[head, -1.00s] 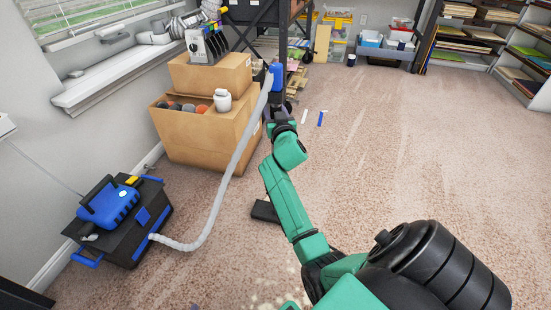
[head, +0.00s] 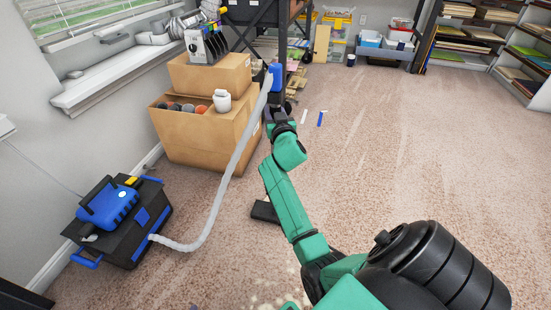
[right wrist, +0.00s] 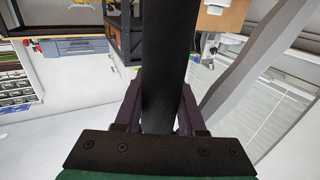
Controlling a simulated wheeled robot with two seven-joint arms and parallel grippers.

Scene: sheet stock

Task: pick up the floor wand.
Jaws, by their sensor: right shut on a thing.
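The floor wand shows in the right wrist view as a dark tube (right wrist: 166,45) running up between my fingers. In the head view most of it is hidden behind my right arm; a flat dark foot (head: 264,212), apparently its floor head, rests on the carpet. My right gripper (head: 273,113) is shut on the tube, in front of the cardboard boxes; its fingers (right wrist: 160,90) lie on both sides of the tube in the right wrist view. A grey hose (head: 222,190) runs from the blue and black vacuum (head: 143,222) up toward the gripper. My left gripper is not in view.
A large cardboard box (head: 205,140) stands close to the right gripper, with a smaller box (head: 228,75) on top. A white sill (head: 110,80) runs along the left wall. Shelves (head: 470,30) stand at the back right. The carpet (head: 400,145) on the right is mostly clear.

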